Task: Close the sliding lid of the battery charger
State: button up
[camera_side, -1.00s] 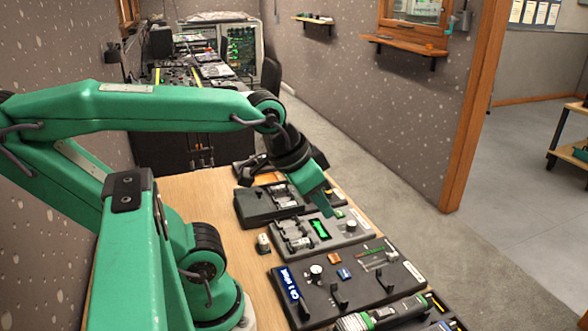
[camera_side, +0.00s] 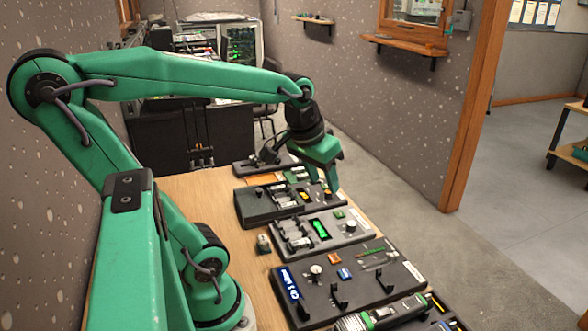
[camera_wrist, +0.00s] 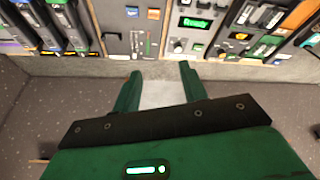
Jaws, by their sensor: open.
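A dark unit (camera_side: 255,207) with batteries in open bays stands near the far end of the bench. It looks like the battery charger, and the wrist view shows its batteries (camera_wrist: 262,16) at the top right. A sliding lid is hard to pick out against its dark casing. My gripper (camera_side: 323,186) points down over the right end of this unit, with its fingers apart and nothing between them. Whether the fingertips touch the casing cannot be told. In the wrist view, my gripper (camera_wrist: 160,72) shows both green fingers spread over the bench edge.
A grey unit with a lit green display (camera_side: 319,229), batteries and a knob stands just nearer. A panel (camera_side: 335,290) with hooks and a blue label lies in front of it. A small object (camera_side: 263,244) sits on the wood at the left. Clear floor lies right of the bench.

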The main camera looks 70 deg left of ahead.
jog(key=w+a+f+n+g, duration=0.1)
jog(key=a+f+n, duration=0.15)
jog(key=a, duration=0.45)
jog(key=a+f+n+g, duration=0.1)
jog(key=a+n, duration=0.2)
jog(key=a, duration=0.5)
jog(key=n+g+h, duration=0.1)
jog(key=n+g, duration=0.1)
jog(key=n, duration=0.4)
send_over(259, 190)
jog(key=shift+m, duration=0.25)
notch_tip(259, 190, down, 7)
jog(key=shift+a, duration=0.1)
jog(key=shift+f, duration=3.9)
grip_shut()
